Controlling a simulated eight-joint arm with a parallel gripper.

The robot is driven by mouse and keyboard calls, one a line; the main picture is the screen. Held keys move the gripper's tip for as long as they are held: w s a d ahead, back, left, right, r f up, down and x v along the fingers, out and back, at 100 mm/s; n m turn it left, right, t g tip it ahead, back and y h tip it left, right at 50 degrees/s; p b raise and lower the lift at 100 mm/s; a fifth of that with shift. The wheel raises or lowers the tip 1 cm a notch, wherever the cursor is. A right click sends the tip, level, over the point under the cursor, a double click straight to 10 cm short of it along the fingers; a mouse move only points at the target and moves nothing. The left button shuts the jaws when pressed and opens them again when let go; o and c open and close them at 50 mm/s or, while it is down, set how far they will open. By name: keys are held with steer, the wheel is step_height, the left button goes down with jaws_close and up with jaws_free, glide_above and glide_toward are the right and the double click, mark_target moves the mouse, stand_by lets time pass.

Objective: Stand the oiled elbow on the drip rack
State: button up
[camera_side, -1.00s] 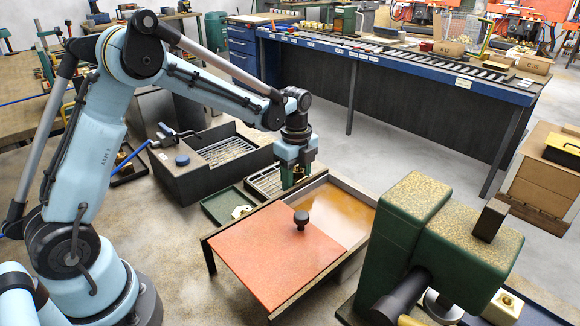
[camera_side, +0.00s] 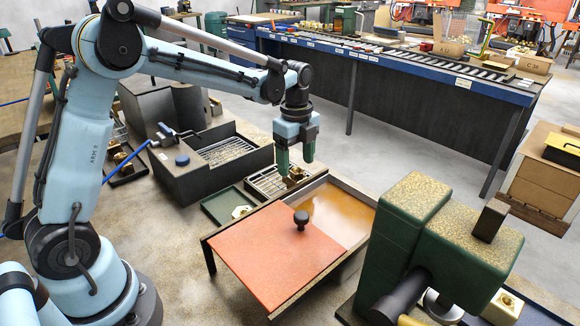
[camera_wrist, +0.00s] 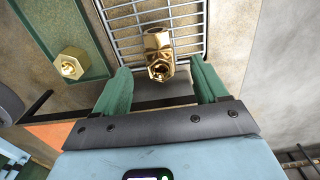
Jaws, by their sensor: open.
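The brass elbow (camera_wrist: 158,52) stands on the wire drip rack (camera_wrist: 187,14), near the rack's front end in the wrist view. In the side view the elbow (camera_side: 293,175) shows small and partly covered below my gripper (camera_side: 296,162). The drip rack (camera_side: 265,180) lies between the black tub and the oil bath. My gripper is open and empty above the elbow. In the wrist view its green fingers (camera_wrist: 160,88) are spread on either side, with the elbow apart from both.
A green tray (camera_side: 224,205) with a brass fitting (camera_side: 241,211) lies left of the rack. The oil bath (camera_side: 340,213) with its orange lid (camera_side: 275,250) stands in front. The black tub (camera_side: 200,175) is behind left, and a green machine (camera_side: 440,235) stands right.

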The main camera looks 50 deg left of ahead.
mark_target(295, 170)
step_height(295, 170, up, 6)
steer(key=shift+r, duration=0.1)
steer(key=s+d+n+t, duration=0.4)
steer(key=s+n+t, duration=0.3)
steer(key=s+n, duration=0.9)
steer(key=shift+s+d+f+n, duration=0.15)
steer(key=shift+s+f+n, duration=0.2)
steer(key=shift+n, duration=0.65)
